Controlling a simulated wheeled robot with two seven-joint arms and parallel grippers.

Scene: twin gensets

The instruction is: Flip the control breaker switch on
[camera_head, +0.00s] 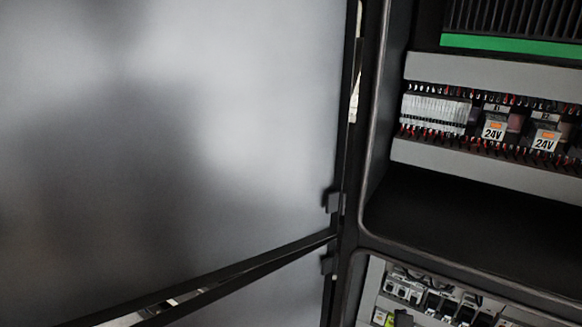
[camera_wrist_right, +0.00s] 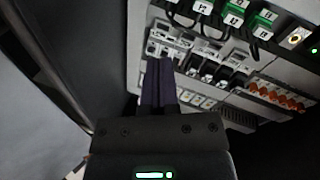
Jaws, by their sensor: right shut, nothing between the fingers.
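In the right wrist view my right gripper (camera_wrist_right: 159,64) is shut and empty. Its dark fingers point at a panel of breakers, with the tips overlapping the lower edge of a row of grey and white breakers (camera_wrist_right: 168,42). I cannot tell whether they touch. Black breakers (camera_wrist_right: 208,70) sit to the right of the fingers in the same panel. The head view shows breakers (camera_head: 438,299) in the lower cabinet, cut off by the bottom edge. No label marks the control breaker legibly, and its switch position cannot be read. My left gripper is out of view.
A large grey door (camera_head: 170,130) stands open on the left of the head view. The upper cabinet holds 24V modules (camera_head: 494,130) above a dark shelf (camera_head: 450,215). In the wrist view, orange-lever breakers (camera_wrist_right: 275,95) lie right and green-topped modules (camera_wrist_right: 235,17) above.

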